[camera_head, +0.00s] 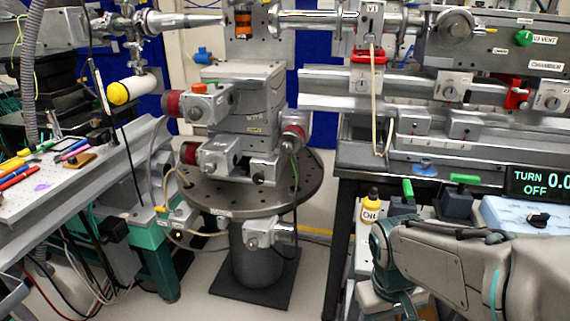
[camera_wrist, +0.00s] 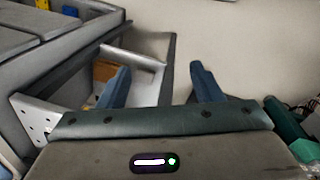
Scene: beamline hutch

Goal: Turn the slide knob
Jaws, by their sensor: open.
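I cannot read which knob is the slide knob. In the head view, candidates on the grey rails at right are a round knob on a block (camera_head: 449,90), another at the far right (camera_head: 553,101), and two on lower blocks (camera_head: 405,123) (camera_head: 463,127). A black knob (camera_head: 538,220) sits on a pale blue box beside a display reading TURN and OFF. My gripper (camera_wrist: 160,86) shows in the wrist view with two blue fingers apart and nothing between them. No knob shows near the fingers there. In the head view my arm reaches in at lower right.
A round perforated table (camera_head: 250,205) with a motor stage stands mid-picture. A tool bench (camera_head: 60,195) is at left. A yellow oil bottle (camera_head: 371,206) and green-handled black blocks (camera_head: 457,202) lie near my arm. Clear floor (camera_head: 318,210) shows between the table and the right bench.

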